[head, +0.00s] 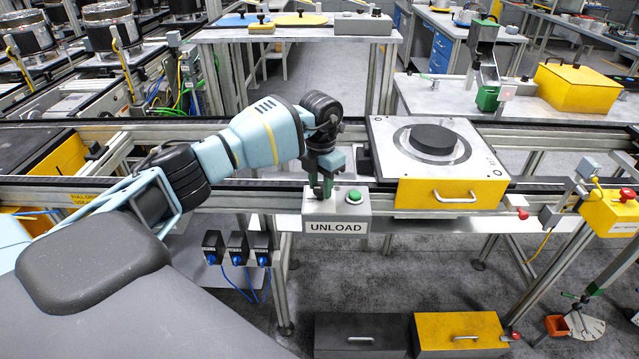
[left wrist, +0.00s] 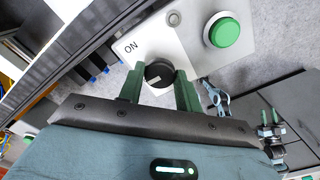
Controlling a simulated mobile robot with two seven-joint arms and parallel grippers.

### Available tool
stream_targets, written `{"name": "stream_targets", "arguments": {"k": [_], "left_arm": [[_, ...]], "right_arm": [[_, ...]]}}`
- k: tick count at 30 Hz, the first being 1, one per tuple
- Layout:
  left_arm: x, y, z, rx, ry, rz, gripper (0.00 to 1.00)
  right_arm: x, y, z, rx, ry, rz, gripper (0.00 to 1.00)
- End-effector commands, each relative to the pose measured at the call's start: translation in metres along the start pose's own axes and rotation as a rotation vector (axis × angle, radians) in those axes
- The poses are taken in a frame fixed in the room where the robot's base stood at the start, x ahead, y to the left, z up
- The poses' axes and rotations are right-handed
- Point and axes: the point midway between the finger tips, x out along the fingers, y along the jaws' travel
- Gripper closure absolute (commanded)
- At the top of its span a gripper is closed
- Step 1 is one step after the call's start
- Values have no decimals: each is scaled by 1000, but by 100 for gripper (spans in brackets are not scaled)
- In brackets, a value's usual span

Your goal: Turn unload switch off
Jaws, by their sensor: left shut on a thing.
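The unload switch is a round black knob (left wrist: 159,74) with a white mark, on a light grey box (head: 336,212) labelled UNLOAD. The word ON shows beside the knob in the left wrist view, and the mark does not point straight at it. My left gripper (head: 322,192) points down at the box from above. In the left wrist view its green fingers (left wrist: 159,90) are shut on the knob, one on each side. In the head view the fingers hide the knob. My right gripper (left wrist: 269,117) shows small in the left wrist view, its fingers apart and empty.
A green push button (head: 354,196) sits beside the switch on the same box. A yellow pallet (head: 450,194) with a black disc (head: 432,138) stands on the conveyor to the right. Several small black boxes with blue plugs (head: 238,247) hang at the left below.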

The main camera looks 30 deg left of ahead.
Motion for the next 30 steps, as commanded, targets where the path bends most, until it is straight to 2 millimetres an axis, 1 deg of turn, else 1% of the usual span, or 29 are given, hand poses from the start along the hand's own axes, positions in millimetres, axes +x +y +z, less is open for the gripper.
{"name": "stream_targets", "arguments": {"k": [10,11,15,16,25,28,30], "left_arm": [[-2,0,1,-6,-3,0,89],[-2,1,1,-6,-4,0,65],[-1,0,0,-5,-3,0,46],[-1,0,0,-5,-3,0,44],[-2,0,0,-4,-2,0,44],[-11,1,1,-4,-3,0,44],[-20,1,1,-4,-4,0,44]], "right_arm": [[0,0,-1,3,3,1,64],[0,0,-2,3,3,1,64],[0,0,-3,4,7,1,64],[0,0,-4,4,8,1,64],[0,-1,-5,4,10,1,64],[0,-1,-4,4,9,0,64],[0,-1,-4,4,8,0,64]]}}
